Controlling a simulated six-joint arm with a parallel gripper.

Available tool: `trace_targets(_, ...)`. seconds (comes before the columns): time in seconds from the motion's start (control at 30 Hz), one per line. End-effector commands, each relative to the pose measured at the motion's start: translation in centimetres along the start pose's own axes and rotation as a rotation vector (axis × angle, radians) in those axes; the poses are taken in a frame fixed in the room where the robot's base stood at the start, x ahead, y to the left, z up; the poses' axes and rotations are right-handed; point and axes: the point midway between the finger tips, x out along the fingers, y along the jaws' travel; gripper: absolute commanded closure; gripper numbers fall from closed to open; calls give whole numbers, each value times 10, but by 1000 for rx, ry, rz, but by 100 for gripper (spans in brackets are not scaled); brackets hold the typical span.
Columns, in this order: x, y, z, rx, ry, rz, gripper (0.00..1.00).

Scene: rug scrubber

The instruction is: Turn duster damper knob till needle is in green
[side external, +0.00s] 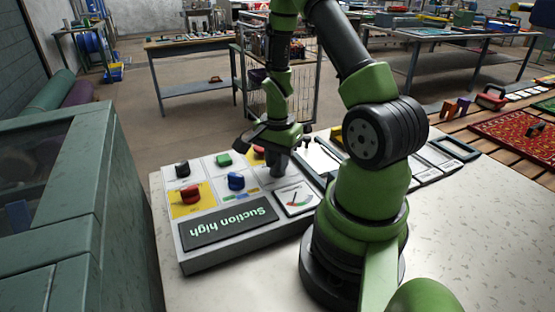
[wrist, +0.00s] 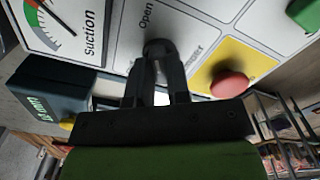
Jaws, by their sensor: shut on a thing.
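The control panel (side external: 219,248) lies on the table, with a dark display (side external: 228,228) reading "Suction high". The suction gauge (side external: 295,198) is at its right end and shows at the upper left of the wrist view (wrist: 62,25). Its face has a green band and a red part; the thin dark needle appears to lie away from the green, though it is small. My gripper (wrist: 158,60) points down and is shut on the dark damper knob (wrist: 157,46), whose label reads "Open" on one side. In the side view my gripper (side external: 277,170) hides the knob.
Close by are a red button (wrist: 230,84) on yellow, a green button (side external: 224,159), a blue knob (side external: 236,181), a red knob (side external: 190,195) and a black knob (side external: 182,169). A green cabinet (side external: 75,180) stands left. The front table surface (side external: 440,230) is clear.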

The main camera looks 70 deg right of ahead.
Motion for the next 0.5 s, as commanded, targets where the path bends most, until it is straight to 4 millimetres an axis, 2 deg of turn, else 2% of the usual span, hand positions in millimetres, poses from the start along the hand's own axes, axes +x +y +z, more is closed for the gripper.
trace_targets(0.5,-1,0,0,-374,1,-1,100)
